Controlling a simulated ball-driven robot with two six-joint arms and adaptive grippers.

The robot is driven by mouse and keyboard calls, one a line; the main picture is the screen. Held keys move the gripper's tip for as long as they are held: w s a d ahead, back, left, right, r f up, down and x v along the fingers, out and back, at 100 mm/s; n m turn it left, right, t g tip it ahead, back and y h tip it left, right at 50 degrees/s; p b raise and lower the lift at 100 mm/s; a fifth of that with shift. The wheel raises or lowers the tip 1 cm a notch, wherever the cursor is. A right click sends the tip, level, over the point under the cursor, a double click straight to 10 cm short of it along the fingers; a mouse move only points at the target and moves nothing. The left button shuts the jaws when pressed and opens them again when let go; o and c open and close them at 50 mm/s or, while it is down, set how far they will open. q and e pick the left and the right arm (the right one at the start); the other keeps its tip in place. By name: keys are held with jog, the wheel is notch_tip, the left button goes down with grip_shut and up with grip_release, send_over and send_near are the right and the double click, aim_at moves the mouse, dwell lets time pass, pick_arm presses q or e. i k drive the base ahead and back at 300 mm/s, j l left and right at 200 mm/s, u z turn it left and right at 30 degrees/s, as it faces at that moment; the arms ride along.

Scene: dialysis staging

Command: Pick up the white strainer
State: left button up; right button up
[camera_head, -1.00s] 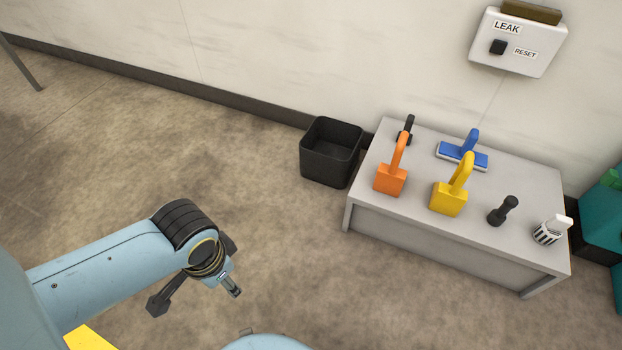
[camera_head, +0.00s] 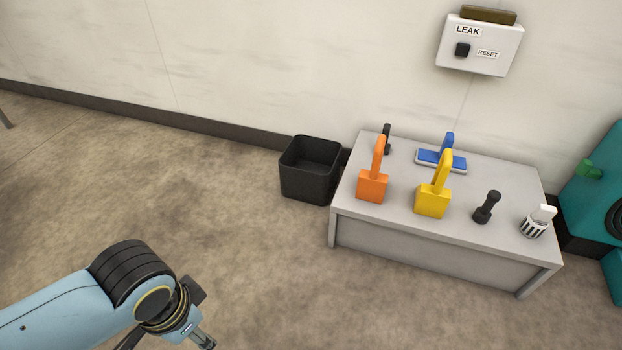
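The white strainer (camera_head: 534,222) stands near the right front corner of the grey table (camera_head: 440,250). It has a slotted, dark-striped lower part and a white top, and nothing touches it. My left gripper (camera_head: 165,340) is at the bottom left, far from the table and partly cut off by the frame's lower edge. Whether its fingers are open or shut cannot be made out. My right gripper is not in view.
A dark dumbbell-shaped item (camera_head: 487,207) stands left of the strainer. Yellow (camera_head: 433,200), orange (camera_head: 373,186), blue (camera_head: 442,160) and black (camera_head: 387,140) handled items share the table. A black bin (camera_head: 311,170) stands left; a teal machine (camera_head: 598,195) stands right. Floor in front is clear.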

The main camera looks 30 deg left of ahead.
aim_at(535, 223)
jog(key=i+j, duration=0.1)
jog(key=i, duration=0.35)
jog(key=i+j+z, duration=0.15)
jog(key=i, duration=0.3)
jog(key=i+j, duration=0.15)
jog(key=i, duration=0.3)
